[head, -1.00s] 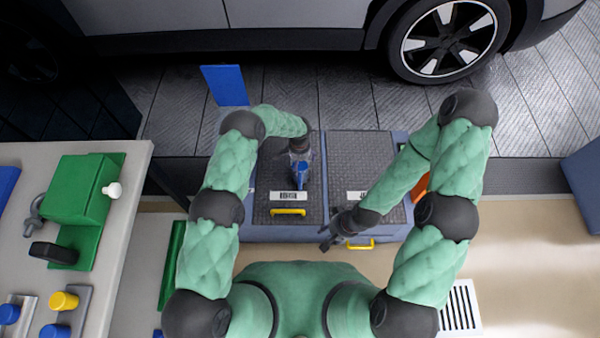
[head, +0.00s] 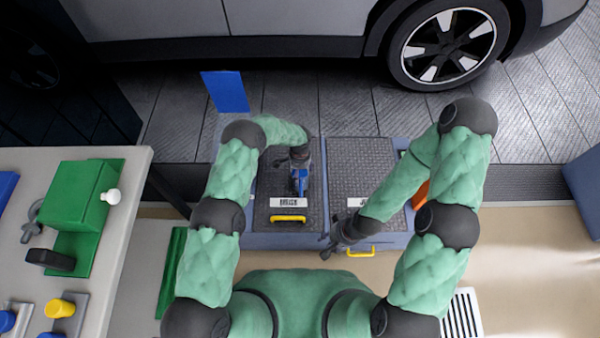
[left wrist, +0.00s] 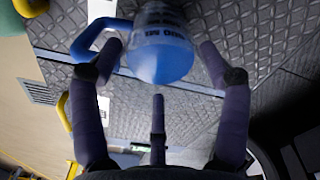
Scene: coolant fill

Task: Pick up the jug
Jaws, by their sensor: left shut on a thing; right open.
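My left gripper is shut on the jug. I cannot tell whether its base touches the lid. My right gripper (head: 336,240) is open and empty at the near edge of the right lid (head: 352,170).
Both lids have yellow handles (head: 287,219) at the front. A grey bench (head: 125,190) with a green block (head: 78,195) stands at left. A blue panel (head: 226,92) and a car (head: 300,20) are behind. An orange thing (head: 421,194) is beside my right arm.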

